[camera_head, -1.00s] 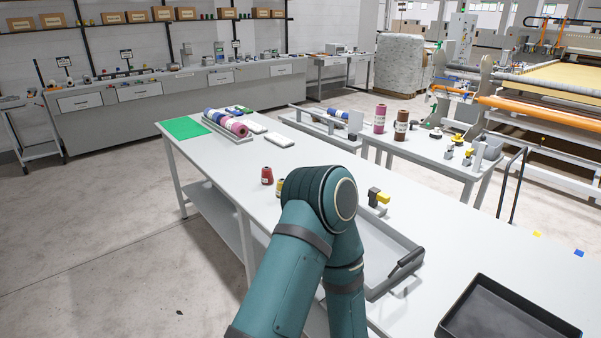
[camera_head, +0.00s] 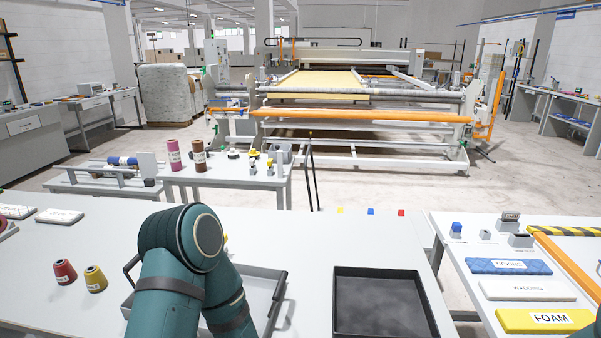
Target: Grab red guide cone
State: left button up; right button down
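A red cone-shaped spool (camera_head: 64,271) with a pale label stands upright on the white table at the left. A yellow cone-shaped spool (camera_head: 95,278) stands just to its right. A small red piece (camera_head: 401,213) also shows at the far edge of the table; its shape is too small to tell. One of my teal arms rises in front of the table, right of the spools, with its elbow bent toward me. Its gripper is out of sight. Only a sliver of my other arm shows at the lower right edge, and no gripper there.
A grey tray (camera_head: 277,275) lies partly behind my arm. A black tray (camera_head: 382,272) lies right of it. Small yellow (camera_head: 340,211) and blue (camera_head: 371,212) pieces line the far edge. A side table at the right holds a foam block (camera_head: 545,320). Clear table surrounds the spools.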

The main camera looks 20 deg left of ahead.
aim_at(65, 274)
jog(key=k+j+z, duration=0.2)
jog(key=j, duration=0.25)
jog(key=j+z, duration=0.2)
jog(key=j, duration=0.3)
jog(key=k+j, duration=0.1)
jog(key=j, duration=0.3)
jog(key=k+j+z, duration=0.1)
jog(key=j, duration=0.25)
jog(key=k+j, duration=0.2)
jog(key=j, duration=0.15)
jog(key=k+j+z, duration=0.1)
jog(key=j, duration=0.3)
jog(key=k+j, duration=0.15)
jog(key=j, duration=0.2)
jog(key=z, duration=0.05)
